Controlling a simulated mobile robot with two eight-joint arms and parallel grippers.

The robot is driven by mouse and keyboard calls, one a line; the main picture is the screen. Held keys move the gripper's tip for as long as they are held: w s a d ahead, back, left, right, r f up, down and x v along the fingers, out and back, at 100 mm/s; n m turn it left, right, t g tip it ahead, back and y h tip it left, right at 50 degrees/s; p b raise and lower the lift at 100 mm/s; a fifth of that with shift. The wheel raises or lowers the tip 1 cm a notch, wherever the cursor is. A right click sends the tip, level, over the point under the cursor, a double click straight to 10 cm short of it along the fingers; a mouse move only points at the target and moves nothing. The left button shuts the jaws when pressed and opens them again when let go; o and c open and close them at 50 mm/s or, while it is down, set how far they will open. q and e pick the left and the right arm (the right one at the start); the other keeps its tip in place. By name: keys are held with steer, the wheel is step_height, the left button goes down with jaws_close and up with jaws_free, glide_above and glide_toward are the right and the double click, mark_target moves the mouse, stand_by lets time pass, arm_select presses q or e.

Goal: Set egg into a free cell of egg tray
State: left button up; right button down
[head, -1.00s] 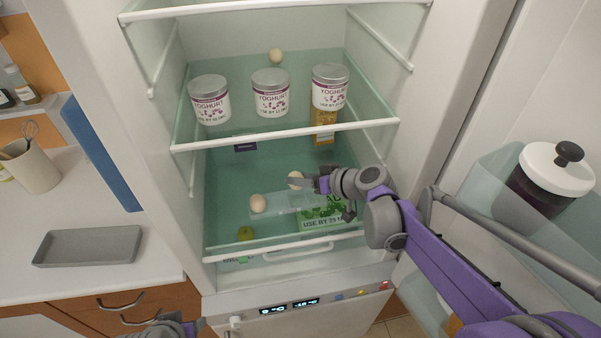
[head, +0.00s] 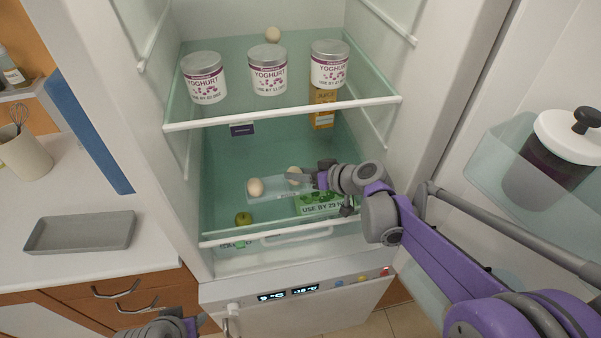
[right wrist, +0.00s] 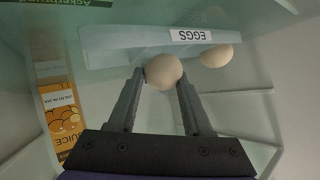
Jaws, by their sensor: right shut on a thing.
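My right gripper (head: 307,177) is shut on a pale egg (head: 293,174) inside the fridge. In the right wrist view the held egg (right wrist: 163,71) sits between the two fingertips, close to the tray wall. The clear egg tray (head: 270,198) lies on the lower shelf; its EGGS label shows in the right wrist view on the tray (right wrist: 120,42). A second egg (head: 255,187) is at the tray's left end and also shows in the right wrist view (right wrist: 217,55). I cannot tell whether the held egg touches the tray. Part of my left arm shows at the bottom; its fingers are unclear.
Yoghurt tubs (head: 268,77) and another egg (head: 272,34) stand on the upper shelf. A juice carton (head: 322,112) is behind. A green apple (head: 243,219) and a green package (head: 318,204) lie near the tray. The open door (head: 530,150) is at right.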

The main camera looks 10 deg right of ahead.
arm_select(q)
steer(key=shift+f, duration=0.2)
arm_select(e)
steer(key=shift+f, duration=0.3)
arm_select(q)
steer(key=shift+s, duration=0.1)
arm_select(e)
steer(key=shift+c, duration=1.2)
jaws_free()
steer(key=shift+s, duration=0.1)
steer(key=shift+d+r+p, duration=0.1)
steer(key=shift+r+p, duration=0.25)
steer(key=shift+r, duration=0.3)
steer(key=shift+r+p, duration=1.65)
steer(key=shift+r, duration=0.75)
arm_select(q)
steer(key=r, duration=0.1)
steer(key=w+r, duration=0.1)
steer(key=r, duration=0.3)
steer(key=shift+w+r, duration=0.15)
steer(key=shift+w, duration=0.2)
